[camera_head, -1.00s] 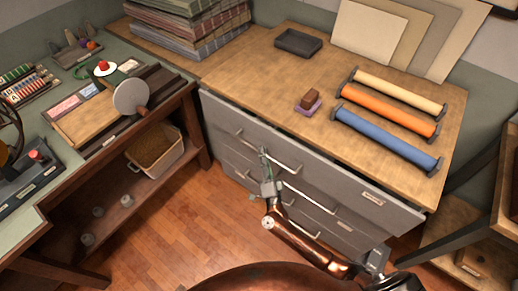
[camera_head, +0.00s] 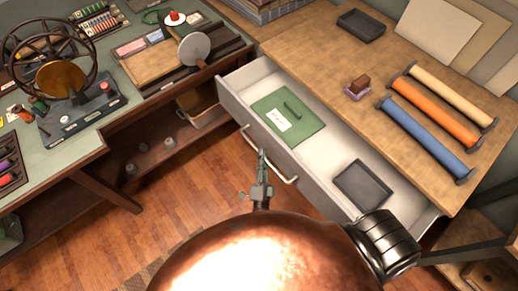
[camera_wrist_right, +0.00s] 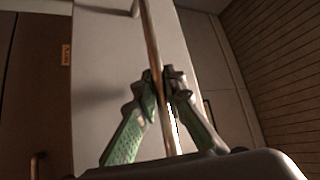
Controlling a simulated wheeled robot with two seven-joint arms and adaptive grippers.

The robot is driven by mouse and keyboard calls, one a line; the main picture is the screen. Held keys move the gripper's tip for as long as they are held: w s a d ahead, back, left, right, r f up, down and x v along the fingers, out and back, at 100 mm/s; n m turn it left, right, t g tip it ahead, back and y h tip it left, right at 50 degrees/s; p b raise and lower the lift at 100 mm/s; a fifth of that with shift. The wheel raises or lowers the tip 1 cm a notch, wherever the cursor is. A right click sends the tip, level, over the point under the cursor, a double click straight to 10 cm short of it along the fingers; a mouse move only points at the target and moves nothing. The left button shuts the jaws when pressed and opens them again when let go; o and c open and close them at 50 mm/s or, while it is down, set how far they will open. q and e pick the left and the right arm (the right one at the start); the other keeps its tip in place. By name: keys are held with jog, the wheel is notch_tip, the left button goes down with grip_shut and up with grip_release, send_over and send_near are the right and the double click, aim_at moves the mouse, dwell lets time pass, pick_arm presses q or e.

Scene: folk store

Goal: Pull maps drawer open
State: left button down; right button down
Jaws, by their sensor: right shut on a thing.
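The top drawer (camera_head: 320,140) of the grey cabinet stands well out from under the wooden top, so its pale inside shows. A green flat piece with a white label (camera_head: 290,122) and a dark shallow tray (camera_head: 362,187) lie in it. My right gripper (camera_head: 262,163) is at the drawer front, shut on its metal bar handle (camera_head: 287,180). In the right wrist view, the green-padded fingers (camera_wrist_right: 162,80) close on the handle bar (camera_wrist_right: 153,45) from both sides. Any label on the open drawer's front cannot be read. My left gripper is not in view.
On the cabinet top (camera_head: 400,70) lie blue, orange and cream rolls (camera_head: 435,110), a stamp block (camera_head: 357,88) and a dark tray (camera_head: 361,23). A workbench (camera_head: 75,150) with a spoked wheel stands at left. Wooden floor (camera_head: 190,180) is free before the drawer.

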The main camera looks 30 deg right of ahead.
jog(key=shift+s+a+f, duration=0.1)
jog(key=shift+s+a, duration=0.1)
jog(key=shift+a, duration=0.15)
jog(key=c, duration=2)
grip_release()
jog(key=shift+w+a, duration=0.1)
jog(key=shift+v, duration=3.8)
